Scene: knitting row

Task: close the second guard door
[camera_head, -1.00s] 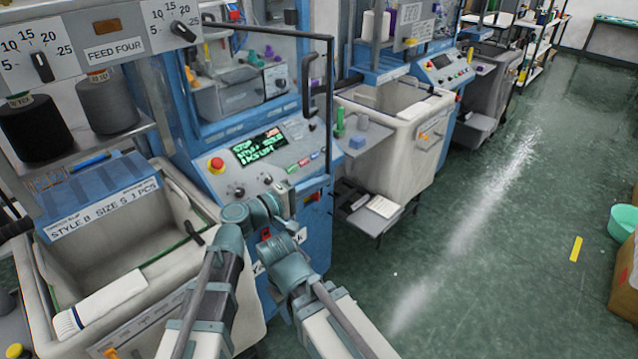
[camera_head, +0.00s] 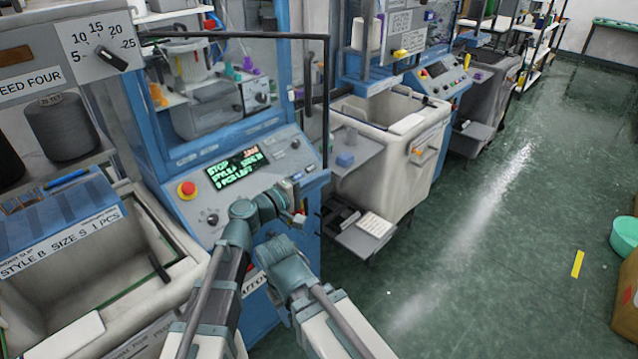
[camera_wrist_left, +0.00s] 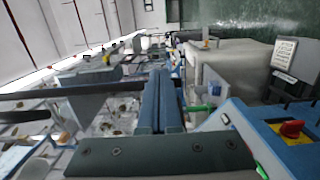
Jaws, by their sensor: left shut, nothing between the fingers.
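The guard door (camera_head: 327,95), a clear panel in a thin black frame, is on the blue knitting machine (camera_head: 180,225) with the lit green display. It stands open, its free edge out to the right of the machine's window. My left gripper (camera_head: 297,217) is shut and empty in front of the control panel's right side, below the door's free edge. Its closed blue-grey fingers (camera_wrist_left: 160,100) also show in the left wrist view, with dark bars to their left. I cannot tell whether they touch the door. My right arm's wrist (camera_head: 278,250) shows lower down; its fingers cannot be made out.

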